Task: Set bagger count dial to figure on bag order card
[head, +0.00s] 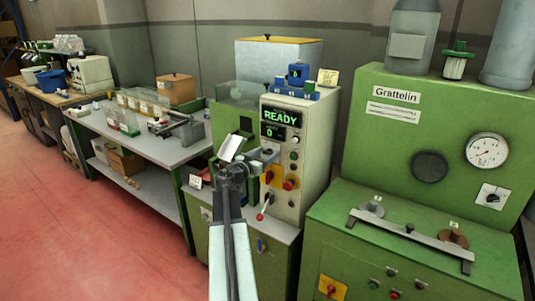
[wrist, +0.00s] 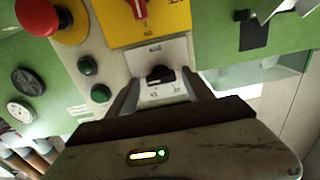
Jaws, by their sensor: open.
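The bagger is the cream control panel (head: 282,205) with a display (head: 281,123) reading READY and 0. In the wrist view, which is upside down, a black dial knob (wrist: 160,75) sits on a white plate (wrist: 176,54) with small marks I cannot read. My gripper (wrist: 163,88) is open, with one finger on each side of the knob; I cannot tell whether they touch it. In the head view my gripper (head: 250,165) is in front of the panel and hides part of it. A small yellowish card (head: 328,77) stands on top; its writing is unreadable, and I cannot tell whether it is the order card.
A red switch on a yellow plate (wrist: 119,29) and a red stop button (wrist: 52,20) are close to the dial. A red-knobbed lever (head: 261,213) projects below. The green Grattelin machine (head: 415,150) stands right, a grey bench (head: 165,150) left. Red floor is open at left.

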